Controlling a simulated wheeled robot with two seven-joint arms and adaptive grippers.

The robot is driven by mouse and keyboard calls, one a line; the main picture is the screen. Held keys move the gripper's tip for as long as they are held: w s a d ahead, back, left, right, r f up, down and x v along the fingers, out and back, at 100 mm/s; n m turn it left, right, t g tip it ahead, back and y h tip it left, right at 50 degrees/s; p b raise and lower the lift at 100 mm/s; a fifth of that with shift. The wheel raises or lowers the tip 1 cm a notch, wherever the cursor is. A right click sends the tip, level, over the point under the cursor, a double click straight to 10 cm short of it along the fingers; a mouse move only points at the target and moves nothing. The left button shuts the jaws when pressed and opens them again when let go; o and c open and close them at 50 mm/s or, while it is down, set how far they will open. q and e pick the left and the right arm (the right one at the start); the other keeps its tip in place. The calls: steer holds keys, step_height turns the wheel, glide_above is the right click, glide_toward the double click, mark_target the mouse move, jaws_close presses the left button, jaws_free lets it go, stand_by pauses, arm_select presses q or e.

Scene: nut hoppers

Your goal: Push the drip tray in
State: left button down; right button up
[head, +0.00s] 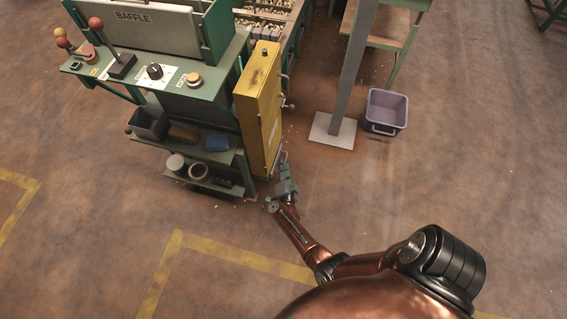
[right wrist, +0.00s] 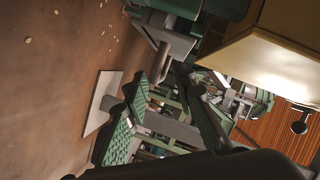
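My right gripper (head: 284,176) is low near the floor, beside the lower front corner of the yellow cabinet (head: 258,105). In the right wrist view its green ridged finger pads (right wrist: 127,120) stand apart, with the grey post visible between them and nothing held. A grey slab-like part with a short cylinder (right wrist: 164,42) shows beyond the fingers; I cannot tell whether it is the drip tray. In the head view no drip tray can be made out clearly, and the cabinet's foot is partly hidden by the gripper. My left gripper is not in view.
The green machine frame (head: 225,75) with levers and shelves stands at left. A grey post on a pale foot plate (head: 332,131) and a purple-grey bin (head: 386,111) stand at right. The floor in front is clear, with yellow lines (head: 240,255).

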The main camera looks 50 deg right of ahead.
steer(key=shift+v, duration=2.4)
